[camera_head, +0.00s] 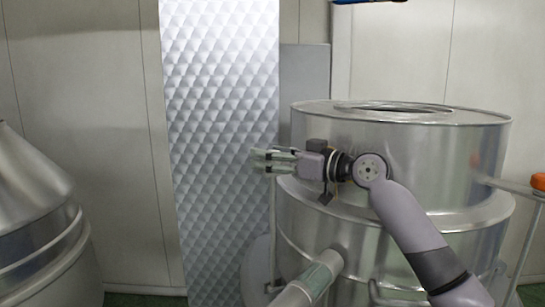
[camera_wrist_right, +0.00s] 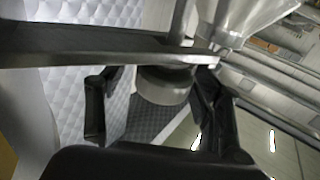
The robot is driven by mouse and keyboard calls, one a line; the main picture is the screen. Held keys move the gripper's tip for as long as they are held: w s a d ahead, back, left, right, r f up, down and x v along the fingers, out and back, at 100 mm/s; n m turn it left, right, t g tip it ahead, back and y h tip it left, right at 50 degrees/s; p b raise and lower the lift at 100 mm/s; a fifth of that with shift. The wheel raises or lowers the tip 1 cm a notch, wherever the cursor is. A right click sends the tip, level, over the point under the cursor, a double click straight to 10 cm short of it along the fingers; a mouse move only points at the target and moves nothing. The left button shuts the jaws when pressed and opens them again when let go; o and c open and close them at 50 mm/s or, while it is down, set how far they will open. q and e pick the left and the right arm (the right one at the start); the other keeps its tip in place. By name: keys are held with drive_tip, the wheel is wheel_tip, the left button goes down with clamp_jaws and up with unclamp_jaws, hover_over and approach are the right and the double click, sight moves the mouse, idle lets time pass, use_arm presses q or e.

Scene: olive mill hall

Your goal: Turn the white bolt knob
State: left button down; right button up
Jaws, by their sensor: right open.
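My right gripper (camera_head: 259,161) reaches left across the front of the steel tank and is open in the head view. Its two dark fingers (camera_wrist_right: 152,112) stand apart in the right wrist view. Between and beyond them is a round, pale grey knob-like end (camera_wrist_right: 163,87); I cannot tell for sure whether it is the white bolt knob, nor whether the fingers touch it. No white knob can be made out in the head view. My left gripper is not in view.
A large steel tank (camera_head: 330,220) stands behind my right arm, with a pipe (camera_head: 318,278) at its front. A quilted metal panel (camera_head: 220,90) rises left of the gripper. A steel cone vessel (camera_head: 35,215) is at far left. An orange knob (camera_head: 538,181) is at the right edge.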

drive_tip(key=v, duration=0.7)
drive_tip(key=shift+d, duration=0.3)
drive_tip(key=shift+a, duration=0.1)
